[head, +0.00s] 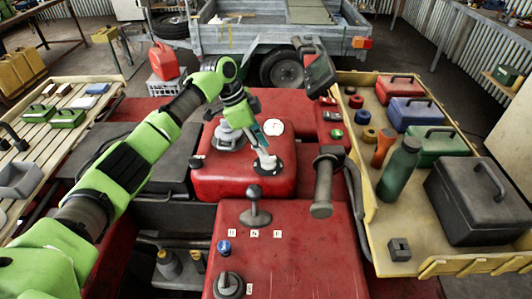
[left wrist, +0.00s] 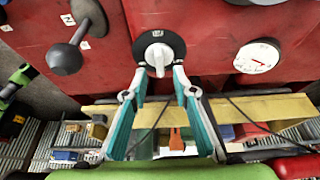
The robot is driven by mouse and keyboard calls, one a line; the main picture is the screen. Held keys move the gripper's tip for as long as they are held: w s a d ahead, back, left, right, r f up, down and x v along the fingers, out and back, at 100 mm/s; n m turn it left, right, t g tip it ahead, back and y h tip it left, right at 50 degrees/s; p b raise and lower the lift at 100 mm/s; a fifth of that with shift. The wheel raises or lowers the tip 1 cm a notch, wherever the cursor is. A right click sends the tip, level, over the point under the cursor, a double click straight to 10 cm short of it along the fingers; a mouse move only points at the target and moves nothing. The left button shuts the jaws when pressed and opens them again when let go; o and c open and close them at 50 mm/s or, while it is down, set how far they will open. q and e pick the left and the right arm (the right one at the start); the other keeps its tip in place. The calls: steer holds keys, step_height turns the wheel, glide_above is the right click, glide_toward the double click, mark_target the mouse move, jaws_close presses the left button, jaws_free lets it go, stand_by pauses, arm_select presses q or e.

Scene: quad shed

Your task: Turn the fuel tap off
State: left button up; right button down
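The fuel tap shows in the left wrist view as a pale grey knob (left wrist: 158,57) on a round black plate (left wrist: 166,40) on the red bodywork. In the head view the black plate (head: 268,171) lies on the red tank, with the knob mostly hidden by my left gripper (head: 265,157). In the left wrist view my left gripper (left wrist: 160,72) has its fingers spread, one tip on each side of the knob's lower end. A gap shows between the fingers. I cannot tell whether the tips touch the knob. My right gripper is not in view.
A gear lever (head: 255,207) stands nearer on the red bodywork. A white gauge (head: 274,127) and a filler cap (head: 228,135) are close to the tap. A black handlebar grip (head: 325,182) rises to the right. A yellow tray (head: 372,215) with toolboxes and a bottle lies beyond it.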

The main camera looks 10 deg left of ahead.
arm_select(q)
steer(key=v, duration=0.8)
steer(key=shift+s, duration=0.15)
